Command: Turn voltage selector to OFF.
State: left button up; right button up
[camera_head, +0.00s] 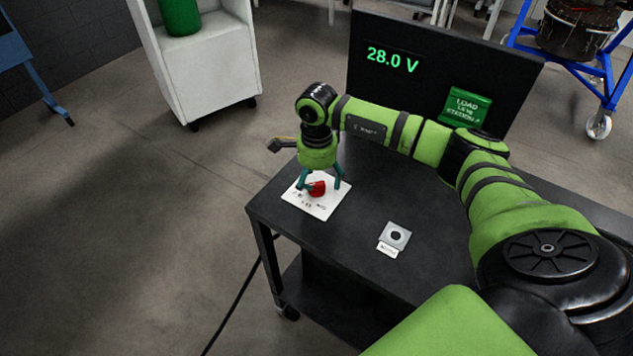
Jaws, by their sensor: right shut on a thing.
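The voltage selector is a red knob (317,188) on a white plate (322,209) with small dark markings, at the left end of the black cart top. My right gripper (320,185) reaches down over the plate from above and is shut on the red knob. Its fingers partly hide the knob, and the plate's markings are too small to read, so I cannot tell the knob's setting. A black display panel (440,75) behind reads 28.0 V in green. My left gripper is not in view.
A small grey square with a dark round button (397,236) and a white label sits on the cart top (350,250), right of the plate. A green sign (467,107) is on the panel. A white cabinet (215,70) stands behind left. A cable runs down to the floor.

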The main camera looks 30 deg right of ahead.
aim_at(317, 182)
jog(key=shift+d, duration=0.15)
jog(key=shift+w+r+p, duration=0.1)
jog(key=shift+r+p, duration=0.65)
jog(key=shift+r, duration=0.25)
jog(key=shift+r+p, duration=0.85)
jog(key=shift+r, duration=0.65)
